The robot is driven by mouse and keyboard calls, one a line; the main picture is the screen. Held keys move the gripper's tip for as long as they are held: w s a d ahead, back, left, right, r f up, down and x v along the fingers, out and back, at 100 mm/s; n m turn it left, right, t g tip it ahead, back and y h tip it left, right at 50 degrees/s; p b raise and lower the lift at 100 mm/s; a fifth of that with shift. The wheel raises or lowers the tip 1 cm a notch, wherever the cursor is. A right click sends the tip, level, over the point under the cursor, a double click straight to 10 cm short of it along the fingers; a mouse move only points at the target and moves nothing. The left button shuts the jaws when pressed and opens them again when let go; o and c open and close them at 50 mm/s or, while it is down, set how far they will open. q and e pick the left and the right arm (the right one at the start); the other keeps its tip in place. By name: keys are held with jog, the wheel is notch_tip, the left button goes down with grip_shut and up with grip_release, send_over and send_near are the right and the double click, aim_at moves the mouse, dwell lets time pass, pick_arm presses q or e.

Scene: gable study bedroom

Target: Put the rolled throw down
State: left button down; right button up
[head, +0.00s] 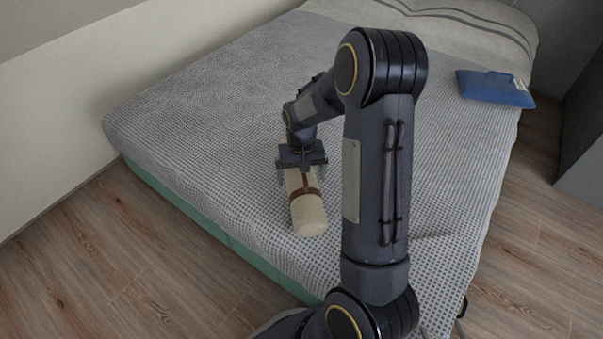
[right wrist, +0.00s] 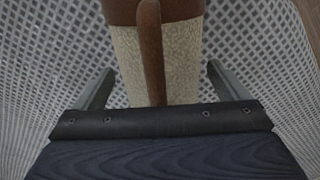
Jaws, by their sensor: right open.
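The rolled throw (head: 308,213) is a cream cylinder with a brown strap, lying on the bed (head: 190,130) near its near edge. My right gripper (head: 302,173) is directly above the throw, its fingers on either side of it. In the right wrist view the throw (right wrist: 158,60) runs between the two open fingers (right wrist: 158,88), with bare bed cover visible between each finger and the roll. A brown strap handle runs along the top of the throw. The throw's far end is hidden behind the gripper. My left gripper is not in view.
A blue case-like object (head: 495,89) lies on the bed's far right side. A striped pillow (head: 440,25) is at the head end. The bed cover around the throw is clear. Wooden floor (head: 70,245) lies beyond the bed's edges.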

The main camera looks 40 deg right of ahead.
notch_tip(320, 180, up, 11)
jog(key=p, duration=0.4)
jog(key=shift+p, duration=0.3)
jog(key=shift+r, duration=0.7)
jog(key=s+a+r+n+t+y, duration=0.2)
jog(key=s+a+r, duration=0.2)
jog(key=s+a, duration=0.4)
jog(key=s+a+r+n+t+y, duration=0.1)
jog(key=s+a+r+n+t, duration=0.1)
jog(key=s+a+r, duration=0.3)
jog(key=s+a+t, duration=0.1)
jog(key=s+a, duration=0.2)
jog(key=s, duration=0.4)
jog(key=shift+r+t+y, duration=0.2)
jog(key=shift+t+y, duration=0.1)
jog(key=shift+y, duration=0.1)
jog(key=shift+s, duration=0.1)
notch_tip(320, 180, up, 30)
jog(key=p, duration=3)
jog(key=shift+r+p, duration=0.2)
jog(key=shift+p, duration=0.15)
